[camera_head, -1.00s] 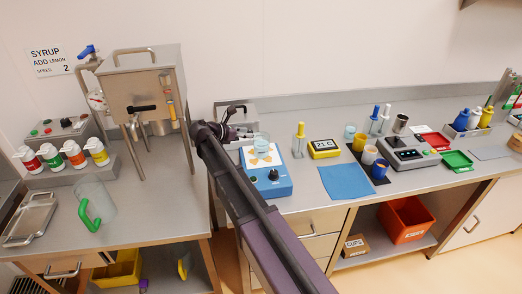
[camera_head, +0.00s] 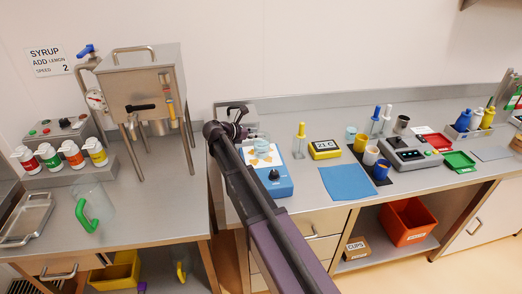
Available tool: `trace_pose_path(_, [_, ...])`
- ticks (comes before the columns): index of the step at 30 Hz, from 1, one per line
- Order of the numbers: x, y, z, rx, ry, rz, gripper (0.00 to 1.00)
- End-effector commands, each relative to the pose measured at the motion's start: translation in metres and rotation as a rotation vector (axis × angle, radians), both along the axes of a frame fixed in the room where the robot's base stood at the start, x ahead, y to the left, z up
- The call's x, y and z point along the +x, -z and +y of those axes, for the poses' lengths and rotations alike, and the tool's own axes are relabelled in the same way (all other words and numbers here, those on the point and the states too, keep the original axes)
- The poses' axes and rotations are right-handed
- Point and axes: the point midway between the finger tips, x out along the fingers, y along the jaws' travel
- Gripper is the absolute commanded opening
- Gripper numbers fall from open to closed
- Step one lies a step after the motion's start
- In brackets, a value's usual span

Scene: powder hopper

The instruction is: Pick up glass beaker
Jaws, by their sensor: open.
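A yellow-topped bottle (camera_head: 300,141), a yellow timer (camera_head: 325,149) and a blue mat (camera_head: 347,182) lie to the right. The steel hopper (camera_head: 145,88) and a green-handled jug (camera_head: 92,207) stand left.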

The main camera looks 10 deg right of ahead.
Motion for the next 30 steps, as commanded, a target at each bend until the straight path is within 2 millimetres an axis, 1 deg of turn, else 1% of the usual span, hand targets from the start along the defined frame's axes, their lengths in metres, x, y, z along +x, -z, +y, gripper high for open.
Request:
trace_pose_path(16, [0.0001,-0.0002,-0.0006,0.000,0.000,0.000,0.46])
trace_pose_path(17, [0.0001,-0.0002,-0.0006,0.000,0.000,0.000,0.37])
trace_pose_path(18, [0.0001,-0.0002,-0.0006,0.000,0.000,0.000,0.25])
trace_pose_path(21, [0.0001,-0.0001,-0.0006,0.000,0.000,0.000,0.00])
trace_pose_path(30, [0.0001,-0.0003,-0.0007,0.000,0.000,0.001,0.00])
